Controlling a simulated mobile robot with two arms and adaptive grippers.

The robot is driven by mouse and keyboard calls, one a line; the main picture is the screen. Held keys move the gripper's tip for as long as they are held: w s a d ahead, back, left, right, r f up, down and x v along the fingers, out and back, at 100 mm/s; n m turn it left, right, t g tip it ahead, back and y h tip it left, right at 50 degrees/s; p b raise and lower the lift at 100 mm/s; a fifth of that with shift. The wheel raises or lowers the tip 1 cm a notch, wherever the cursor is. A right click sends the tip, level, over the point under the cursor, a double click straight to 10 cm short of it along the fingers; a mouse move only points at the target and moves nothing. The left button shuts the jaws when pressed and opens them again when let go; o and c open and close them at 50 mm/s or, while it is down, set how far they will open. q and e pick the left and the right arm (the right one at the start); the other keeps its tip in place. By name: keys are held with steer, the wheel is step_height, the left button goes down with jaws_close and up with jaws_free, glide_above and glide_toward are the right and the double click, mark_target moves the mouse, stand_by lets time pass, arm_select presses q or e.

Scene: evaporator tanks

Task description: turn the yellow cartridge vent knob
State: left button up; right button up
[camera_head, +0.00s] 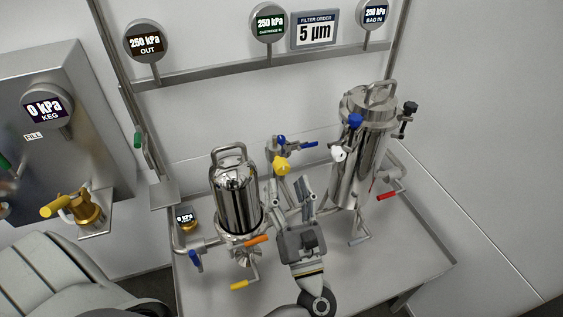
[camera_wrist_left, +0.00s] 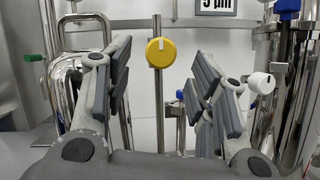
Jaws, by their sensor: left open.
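The yellow cartridge vent knob (camera_head: 281,165) is a round knob on a thin post between the two steel tanks. In the left wrist view the knob (camera_wrist_left: 160,51) has a pale mark at its top and shows in the gap between my fingers, above the middle of the gap. My left gripper (camera_head: 289,188) is open and empty, its fingers pointing towards the knob from the front. In the left wrist view its fingers (camera_wrist_left: 164,84) stand wide apart on either side, and neither appears to touch the knob. My right gripper is not in view.
The small tank (camera_head: 236,195) stands left of my gripper, the tall tank (camera_head: 365,150) right. A blue handle (camera_head: 309,144) is behind the knob. A white knob (camera_head: 338,153) is near my right finger in the left wrist view. An orange handle (camera_head: 257,240) lies left of my wrist.

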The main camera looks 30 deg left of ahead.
mark_target(283, 173)
arm_select(q)
steer(key=p+x, duration=0.1)
steer(key=x, duration=0.3)
steer(key=shift+w+a+r, duration=0.1)
steer(key=shift+w+a, duration=0.05)
steer(key=shift+w+a+r, duration=0.1)
steer(key=shift+w+a, duration=0.15)
steer(key=shift+w, duration=0.05)
steer(key=shift+a, duration=0.1)
steer(key=c, duration=1)
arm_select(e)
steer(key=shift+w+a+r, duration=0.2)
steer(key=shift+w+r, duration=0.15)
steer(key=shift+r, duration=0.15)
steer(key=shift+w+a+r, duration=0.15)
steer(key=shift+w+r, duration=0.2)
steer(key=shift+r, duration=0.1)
